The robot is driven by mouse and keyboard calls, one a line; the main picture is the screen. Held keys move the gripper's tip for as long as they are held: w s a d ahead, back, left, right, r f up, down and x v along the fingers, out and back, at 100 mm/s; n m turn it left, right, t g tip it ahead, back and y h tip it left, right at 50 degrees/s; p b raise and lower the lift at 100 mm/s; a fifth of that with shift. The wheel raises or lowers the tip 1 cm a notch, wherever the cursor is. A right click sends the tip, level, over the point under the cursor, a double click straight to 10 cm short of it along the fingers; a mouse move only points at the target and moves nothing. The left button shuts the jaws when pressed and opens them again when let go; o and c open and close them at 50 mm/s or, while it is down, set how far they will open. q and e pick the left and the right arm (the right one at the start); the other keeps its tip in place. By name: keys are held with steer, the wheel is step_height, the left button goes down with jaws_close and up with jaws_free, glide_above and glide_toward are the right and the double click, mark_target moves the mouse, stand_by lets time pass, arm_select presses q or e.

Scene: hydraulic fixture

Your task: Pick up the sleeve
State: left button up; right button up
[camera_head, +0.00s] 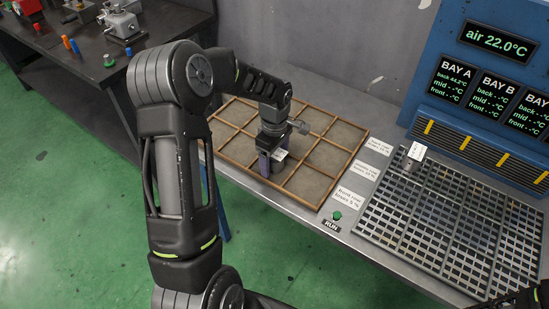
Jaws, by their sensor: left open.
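A small grey sleeve (278,168) with a white tag (280,155) stands in a compartment of the wood-framed tray (322,207). My left gripper (272,165) is over that compartment, pointing down, with its fingers open around or just beside the sleeve. The gripper hides part of the sleeve, and I cannot tell whether the fingers touch it. Another small grey piece (407,164) with a white tag (418,152) stands on the metal grid at the right. My right gripper is not in view; only a dark part of my right arm shows at the bottom right corner.
The grid rack (440,225) is mostly empty, below a blue panel (440,85) with bay displays. A green RUN button (337,215) and white labels (364,170) lie between tray and grid. A dark bench (80,45) with coloured parts stands at the back left.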

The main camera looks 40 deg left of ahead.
arm_select(q)
steer(key=shift+c, duration=0.2)
jaws_close()
stand_by(0.8)
